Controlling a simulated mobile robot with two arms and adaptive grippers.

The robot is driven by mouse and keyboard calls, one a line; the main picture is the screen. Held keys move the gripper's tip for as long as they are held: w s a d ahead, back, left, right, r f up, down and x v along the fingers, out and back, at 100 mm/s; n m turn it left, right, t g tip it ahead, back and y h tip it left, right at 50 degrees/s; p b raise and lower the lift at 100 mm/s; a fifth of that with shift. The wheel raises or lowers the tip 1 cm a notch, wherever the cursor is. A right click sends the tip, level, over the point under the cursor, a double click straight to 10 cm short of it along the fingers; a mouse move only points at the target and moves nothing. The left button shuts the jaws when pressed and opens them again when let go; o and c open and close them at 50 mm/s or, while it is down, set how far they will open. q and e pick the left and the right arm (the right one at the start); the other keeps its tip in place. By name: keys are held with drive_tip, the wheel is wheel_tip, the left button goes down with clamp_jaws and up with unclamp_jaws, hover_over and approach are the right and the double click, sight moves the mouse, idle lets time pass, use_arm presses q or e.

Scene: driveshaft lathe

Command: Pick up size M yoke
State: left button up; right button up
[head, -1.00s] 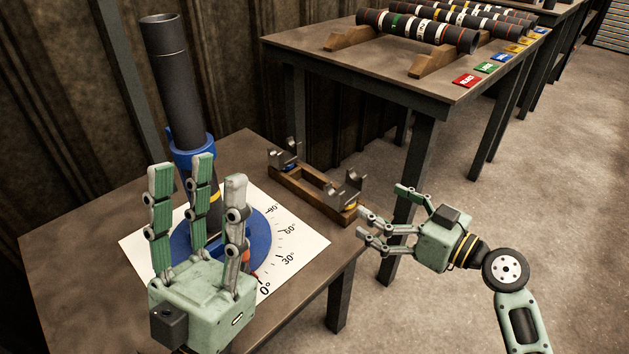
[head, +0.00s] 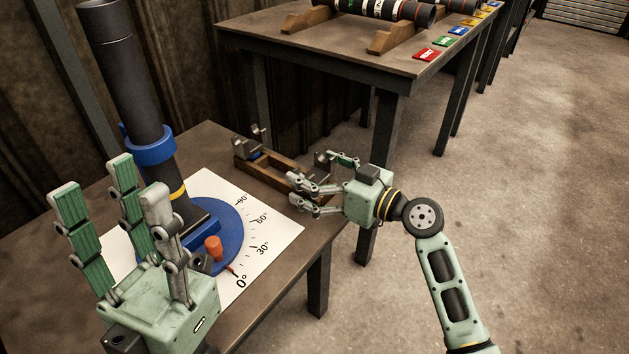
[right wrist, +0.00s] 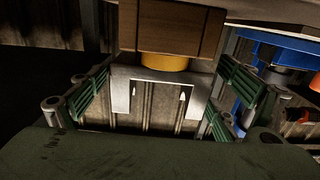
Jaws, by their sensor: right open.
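A wooden rack (head: 276,178) on the near table carries grey metal yokes. The far yoke (head: 256,143) has a blue band and stands clear of my grippers. The near yoke is mostly hidden behind my right gripper (head: 308,182) in the head view. In the right wrist view, a grey forked yoke (right wrist: 160,78) with a yellow band (right wrist: 165,62) sits against the wooden rack (right wrist: 178,28), between the spread fingers of my right gripper (right wrist: 150,98). My right gripper is open. No size label is readable. My left gripper (head: 112,188) is open and empty, fingers pointing up.
A dark shaft (head: 125,75) stands upright in a blue clamp (head: 150,147), over a blue base on a white angle sheet (head: 283,235). An orange knob (head: 213,247) is near my left gripper. A second table (head: 330,50) behind holds shafts and coloured plates.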

drive_tip(key=shift+c, duration=0.4)
drive_tip(key=c, duration=1.9)
drive_tip(key=shift+r, duration=0.15)
